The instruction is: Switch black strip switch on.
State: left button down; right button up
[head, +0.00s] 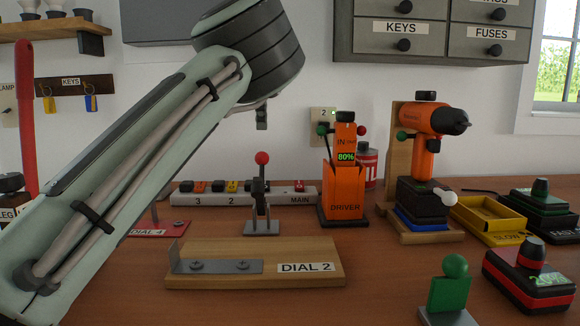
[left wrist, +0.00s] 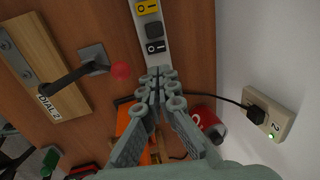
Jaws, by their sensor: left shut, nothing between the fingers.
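There, a black switch (left wrist: 156,47) sits near a dark square block and a yellow switch (left wrist: 148,8). I cannot tell whether the black switch is on or off. My left gripper (left wrist: 155,78) is shut and empty, its fingertips over the MAIN end of the strip and overlapping it in that view. In the head view only a small part of the gripper (head: 262,119) shows below the wrist, above the strip.
A lever with a red knob (head: 262,158) stands in front of the strip. The orange driver holder (head: 343,190) stands to its right, with a red can (head: 368,168) behind. The wooden DIAL 2 board (head: 210,278) lies in front. A plugged wall outlet (left wrist: 277,125) is nearby.

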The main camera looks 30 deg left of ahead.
pick_arm(q)
jog(key=b+x, duration=0.1)
jog(key=x, duration=1.1)
jog(key=shift+w+d, duration=0.15)
jog(key=shift+d, duration=0.05)
jog(key=shift+x, duration=0.8)
pick_arm(e)
jog(key=shift+w+a+r, duration=0.1)
jog(key=shift+w+r, duration=0.1)
jog(key=shift+r, duration=0.45)
jog(key=shift+w+a+r, duration=0.1)
jog(key=shift+w+r, duration=0.15)
jog(key=shift+r, duration=0.4)
jog(key=shift+w+a+r, duration=0.1)
jog(key=shift+w+r, duration=0.1)
jog(key=shift+r, duration=0.45)
pick_arm(q)
jog(key=shift+a, duration=0.2)
pick_arm(e)
jog(key=shift+d+r, duration=0.1)
